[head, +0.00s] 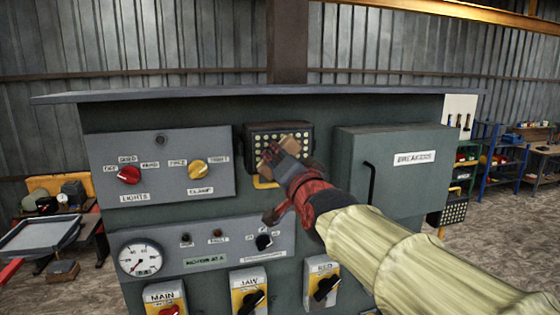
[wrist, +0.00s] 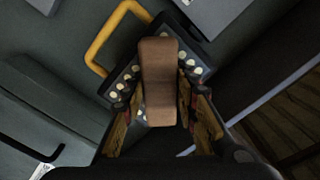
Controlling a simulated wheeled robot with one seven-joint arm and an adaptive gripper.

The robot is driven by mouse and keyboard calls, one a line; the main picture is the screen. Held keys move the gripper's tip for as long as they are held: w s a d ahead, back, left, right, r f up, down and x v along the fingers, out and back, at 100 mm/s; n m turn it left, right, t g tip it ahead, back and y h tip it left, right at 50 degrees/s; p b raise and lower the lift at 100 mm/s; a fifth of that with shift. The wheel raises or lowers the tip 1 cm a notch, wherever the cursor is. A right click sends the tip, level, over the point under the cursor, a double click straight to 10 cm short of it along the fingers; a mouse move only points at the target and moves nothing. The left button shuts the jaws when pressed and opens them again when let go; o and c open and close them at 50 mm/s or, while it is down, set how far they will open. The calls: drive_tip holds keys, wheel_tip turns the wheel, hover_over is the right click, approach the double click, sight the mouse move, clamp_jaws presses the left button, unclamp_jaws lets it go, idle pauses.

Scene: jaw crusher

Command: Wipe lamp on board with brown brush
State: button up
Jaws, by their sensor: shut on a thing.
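The lamp (head: 262,133) is a dark rectangular panel with rows of pale round lights, mounted on the upper middle of the grey-green board (head: 230,238). A yellow bracket shows at its lower edge. My gripper (head: 278,160) is in front of the lamp's lower middle, shut on the brown brush (head: 293,143). In the wrist view, the brush (wrist: 160,80) is a long brown block between the fingers, lying across the lamp (wrist: 197,70) and hiding its middle. I cannot tell whether the brush touches the lamp face.
A breaker box (head: 392,165) with a dark handle sticks out right of the lamp. A panel with red and yellow knobs (head: 160,167) is on the left. More switches and a gauge (head: 141,259) sit below. A ledge (head: 240,94) overhangs the top.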

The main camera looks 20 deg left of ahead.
sight(295, 156)
drive_tip(key=shift+w+a, duration=0.3)
drive_tip(key=shift+w, duration=0.2)
drive_tip(key=b, duration=0.2)
drive_tip(key=shift+w+d+f+b, duration=0.1)
drive_tip(key=shift+d+b, duration=0.05)
drive_tip(key=shift+b, duration=0.15)
drive_tip(key=d+b, duration=0.1)
drive_tip(key=b, duration=0.3)
drive_tip(key=shift+w+b, duration=0.3)
drive_tip(key=shift+b, duration=0.05)
drive_tip(key=d+b, duration=0.1)
drive_tip(key=b, duration=0.3)
drive_tip(key=w+d+b, duration=0.1)
drive_tip(key=b, duration=0.3)
drive_tip(key=shift+d+b, duration=0.1)
drive_tip(key=shift+b, duration=0.2)
